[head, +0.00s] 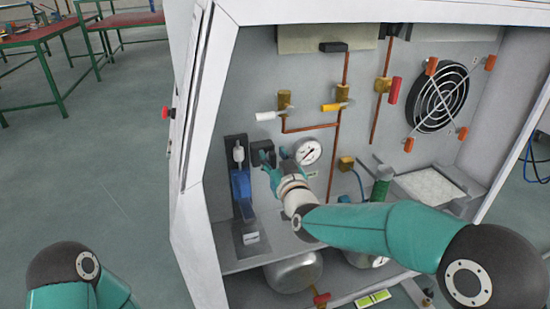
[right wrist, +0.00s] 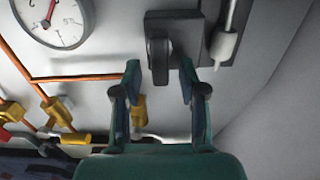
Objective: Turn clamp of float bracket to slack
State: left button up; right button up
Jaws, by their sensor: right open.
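The float bracket is a dark upright rail (head: 240,170) on the cabinet's back wall, with a white rod and a blue part (head: 241,184) on it. Its clamp (head: 262,146) is a black block at the rail's right side. In the right wrist view the clamp (right wrist: 183,27) has a dark rounded lever (right wrist: 158,58) sticking out towards me. My right gripper (head: 268,159) is at the clamp; in the right wrist view its open fingers (right wrist: 160,68) stand on both sides of the lever, with gaps visible. I cannot tell the exact depth. My left gripper is out of view.
A pressure gauge (head: 308,152) is close right of my right gripper. Copper pipes with a white-handled valve (head: 270,115) and a yellow-handled valve (head: 337,106) run above. The white cabinet side wall (head: 197,150) bounds the left. A metal tank (head: 293,272) lies below the shelf.

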jog(key=shift+c, duration=0.4)
jog(key=shift+d, duration=0.1)
grip_shut()
jog(key=shift+n, duration=0.4)
jog(key=n, duration=0.3)
jog(key=shift+s+a+f, duration=0.1)
jog(key=shift+a, duration=0.3)
jog(key=shift+s+a+f+n+p, duration=0.1)
jog(key=shift+a+f+n+p, duration=0.2)
jog(key=shift+n, duration=2.05)
jog(key=shift+s+a+f+n, duration=0.15)
jog(key=shift+f+n, duration=0.25)
jog(key=shift+n, duration=2)
jog(key=shift+a+f+n+p, duration=0.2)
jog(key=shift+f+n, duration=0.15)
jog(key=shift+n, duration=2)
